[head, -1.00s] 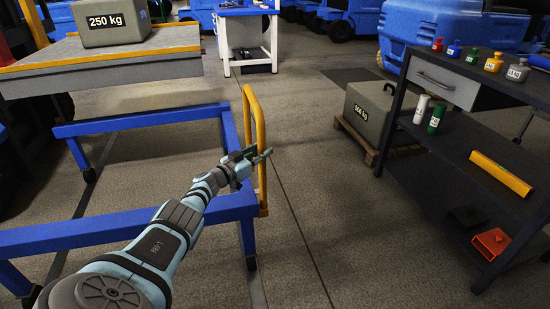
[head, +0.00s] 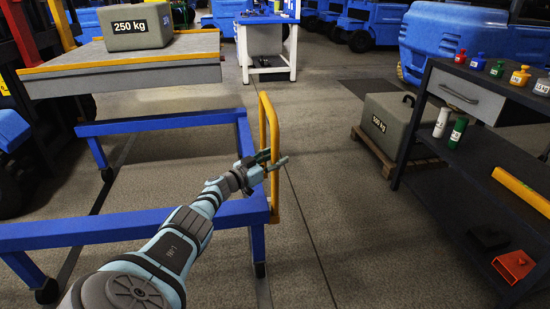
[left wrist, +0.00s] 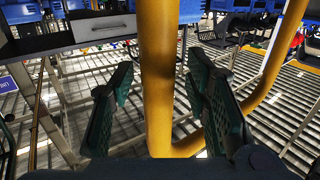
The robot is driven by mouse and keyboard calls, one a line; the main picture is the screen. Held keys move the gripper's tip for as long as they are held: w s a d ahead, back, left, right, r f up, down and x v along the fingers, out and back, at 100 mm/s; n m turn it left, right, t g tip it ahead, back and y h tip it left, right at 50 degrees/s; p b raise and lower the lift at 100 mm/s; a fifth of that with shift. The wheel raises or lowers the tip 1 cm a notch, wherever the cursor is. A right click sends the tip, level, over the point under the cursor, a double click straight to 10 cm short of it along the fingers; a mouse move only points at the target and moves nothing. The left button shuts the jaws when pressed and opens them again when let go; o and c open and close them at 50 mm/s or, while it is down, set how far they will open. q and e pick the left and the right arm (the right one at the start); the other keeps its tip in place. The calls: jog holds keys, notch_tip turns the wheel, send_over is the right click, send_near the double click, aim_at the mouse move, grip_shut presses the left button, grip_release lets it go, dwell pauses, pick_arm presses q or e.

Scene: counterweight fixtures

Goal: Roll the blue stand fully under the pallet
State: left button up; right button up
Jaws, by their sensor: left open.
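The blue stand (head: 130,229) is a low wheeled frame at the left of the head view, with an upright yellow handle (head: 275,200) at its right end. The pallet (head: 125,75) is a raised grey platform with a yellow edge, behind and above the stand's far rail. It carries a grey 250 kg block (head: 136,28). My left gripper (head: 272,166) is at the handle. In the left wrist view, the yellow handle bar (left wrist: 158,75) passes between my open left fingers (left wrist: 160,100), with gaps on both sides. My right gripper is out of view.
A dark shelf table (head: 480,180) with bottles stands at the right. A 500 kg block (head: 392,126) sits on a small wooden pallet beside it. A white and blue workbench (head: 268,75) is at the back. The floor right of the handle is clear.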

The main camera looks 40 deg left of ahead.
pick_arm(q)
jog(key=shift+s, duration=0.1)
jog(key=shift+s+a, duration=0.1)
jog(key=shift+s, duration=0.15)
jog(key=s, duration=1.1)
jog(key=shift+s, duration=0.15)
